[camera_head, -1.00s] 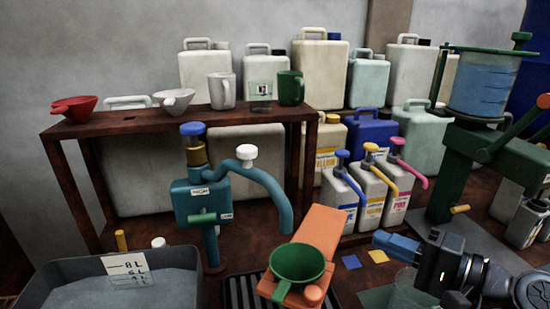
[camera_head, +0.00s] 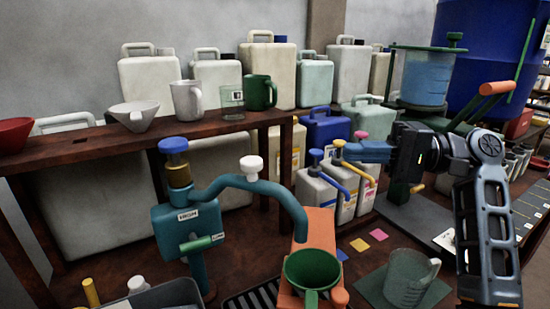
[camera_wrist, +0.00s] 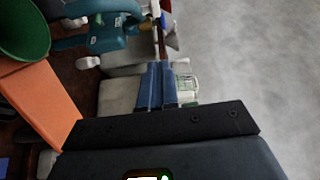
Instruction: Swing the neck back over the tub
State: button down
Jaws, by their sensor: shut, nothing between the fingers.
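The teal neck (camera_head: 262,187) arches right from the teal pump body (camera_head: 186,232) and carries a white knob (camera_head: 252,167). Its outlet end hangs down at the green funnel (camera_head: 312,272) on the orange stand (camera_head: 318,225), not over the tub. The grey tub (camera_head: 165,295) is at the bottom left, mostly cut off by the frame. My gripper (camera_head: 352,150) is shut and empty, right of the neck and apart from it, with its blue fingers pointing left. In the wrist view, the fingers (camera_wrist: 157,72) point up and teal pump parts (camera_wrist: 110,35) show at upper left.
Yellow- and blue-spouted bottles (camera_head: 345,190) stand behind the orange stand. A clear jug (camera_head: 408,278) stands on a green mat at right.

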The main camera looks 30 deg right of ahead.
jog(key=shift+a, duration=0.1)
jog(key=s+a+p+x, duration=0.1)
jog(key=s+x, duration=0.1)
jog(key=x, duration=1)
jog(key=shift+a+p, duration=0.4)
jog(key=shift+a, duration=0.1)
